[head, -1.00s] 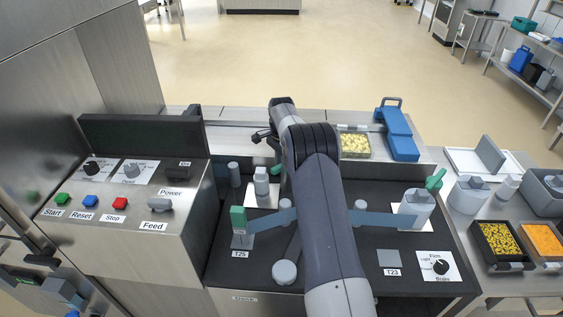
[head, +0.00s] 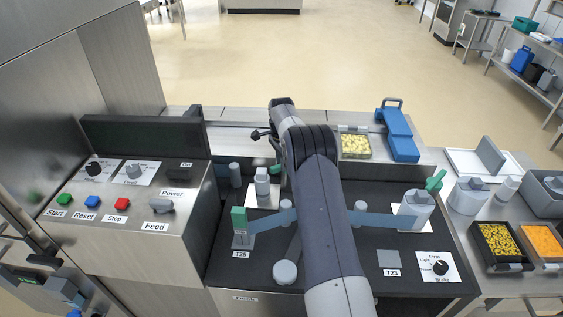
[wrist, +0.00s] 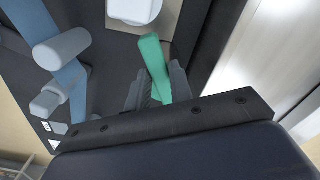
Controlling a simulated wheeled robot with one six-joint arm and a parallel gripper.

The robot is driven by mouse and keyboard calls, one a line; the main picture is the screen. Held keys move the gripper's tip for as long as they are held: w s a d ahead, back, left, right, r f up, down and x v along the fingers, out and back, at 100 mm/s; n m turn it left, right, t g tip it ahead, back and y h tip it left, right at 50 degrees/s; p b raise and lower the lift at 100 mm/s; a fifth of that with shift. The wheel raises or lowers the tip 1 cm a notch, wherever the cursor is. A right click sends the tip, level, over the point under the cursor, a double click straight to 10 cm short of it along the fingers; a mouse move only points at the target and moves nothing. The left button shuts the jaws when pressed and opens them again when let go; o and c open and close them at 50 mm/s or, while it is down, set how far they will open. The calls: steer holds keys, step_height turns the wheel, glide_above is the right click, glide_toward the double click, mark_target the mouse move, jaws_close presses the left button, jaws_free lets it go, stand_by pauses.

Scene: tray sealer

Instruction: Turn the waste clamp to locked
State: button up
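A green lever (wrist: 155,68) sits between the two fingers of my gripper (wrist: 158,88) in the wrist view, beside a pale round part (wrist: 134,10). No clear gap shows between lever and fingers, but I cannot tell whether they grip it. In the head view a bit of green lever (head: 276,170) shows beside a grey-white spool (head: 262,182) at the back left of the dark deck; my arm hides the gripper. Other green levers stand at the T25 post (head: 239,220) and on the right spool (head: 435,181). No label naming the waste clamp is readable.
A blue film strip (head: 385,220) runs across the deck (head: 350,285) past several grey rollers (head: 285,212). The button panel (head: 130,205) stands at left. A blue handled part (head: 398,135) and a food tray (head: 355,145) are behind. Food bins (head: 497,240) are at right.

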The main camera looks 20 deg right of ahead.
steer(key=o, duration=0.4)
step_height(320, 180, up, 11)
steer(key=shift+f, duration=0.1)
stand_by(0.4)
step_height(320, 180, down, 10)
steer(key=shift+f, duration=0.45)
steer(key=shift+s+n, duration=0.1)
steer(key=shift+n, duration=0.3)
